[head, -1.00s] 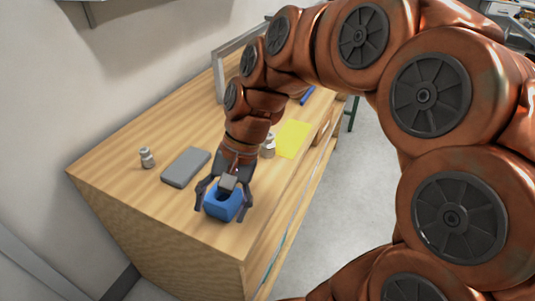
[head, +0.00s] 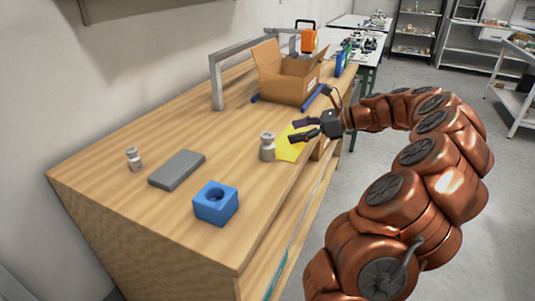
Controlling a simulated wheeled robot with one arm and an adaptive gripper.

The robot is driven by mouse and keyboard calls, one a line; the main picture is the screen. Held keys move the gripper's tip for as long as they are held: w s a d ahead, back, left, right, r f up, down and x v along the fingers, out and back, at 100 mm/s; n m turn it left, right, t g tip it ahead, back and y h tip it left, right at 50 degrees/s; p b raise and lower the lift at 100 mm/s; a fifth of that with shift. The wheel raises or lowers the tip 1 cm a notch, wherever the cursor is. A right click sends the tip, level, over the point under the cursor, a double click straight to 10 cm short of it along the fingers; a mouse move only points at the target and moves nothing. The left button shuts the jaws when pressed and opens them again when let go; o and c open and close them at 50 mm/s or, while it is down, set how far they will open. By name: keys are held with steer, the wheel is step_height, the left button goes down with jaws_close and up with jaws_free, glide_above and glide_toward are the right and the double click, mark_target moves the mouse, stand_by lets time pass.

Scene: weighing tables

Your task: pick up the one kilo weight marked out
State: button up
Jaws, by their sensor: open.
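Two metal weights stand upright on the wooden table (head: 120,220). The larger weight (head: 267,149) is beside the left edge of a yellow sheet (head: 291,150). The smaller weight (head: 134,160) is at the far left, near the wall. I cannot read a mass or see a clear marking on either one. My gripper (head: 295,130) is open and empty, over the yellow sheet. Its fingers point left, to the right of and apart from the larger weight.
A blue block (head: 215,204) with a round hole sits near the front. A flat grey slab (head: 178,170) lies between it and the smaller weight. An open cardboard box (head: 285,82) and a grey metal frame (head: 216,82) stand at the back.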

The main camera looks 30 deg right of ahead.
mark_target(273, 135)
steer(key=shift+x, duration=3.8)
steer(key=shift+w+d, duration=0.15)
steer(key=shift+d, duration=0.05)
jaws_close()
steer(key=shift+r, duration=0.1)
